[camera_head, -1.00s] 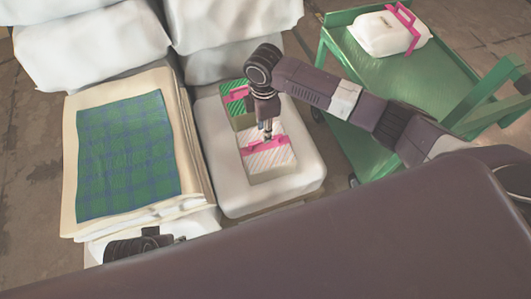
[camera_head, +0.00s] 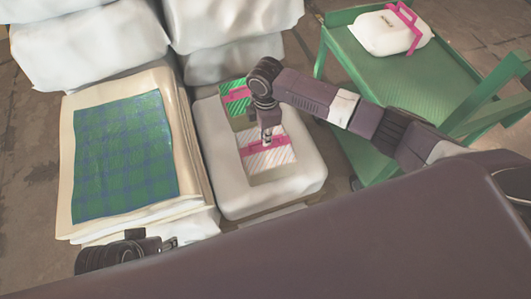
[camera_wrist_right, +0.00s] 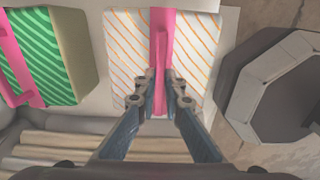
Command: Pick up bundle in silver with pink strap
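A pale, silvery-white bundle (camera_head: 273,167) with diagonal stripes and a pink strap (camera_head: 280,147) lies in a recess of a white block. In the right wrist view the bundle (camera_wrist_right: 199,53) shows orange stripes, with its pink strap (camera_wrist_right: 161,25) down the middle. My right gripper (camera_head: 267,141) points down over it. In the right wrist view its fingertips (camera_wrist_right: 162,78) close in on both sides of the strap's raised handle and appear to touch it. My left gripper (camera_head: 170,243) is low at the left, partly hidden by my body; its opening is unclear.
A green striped bundle with a pink strap (camera_head: 236,95) lies beside the silvery one. White sacks stand behind. A green plaid cloth (camera_head: 125,155) lies on a stack at the left. A green cart (camera_head: 400,85) carries a white bundle with a pink strap (camera_head: 385,33).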

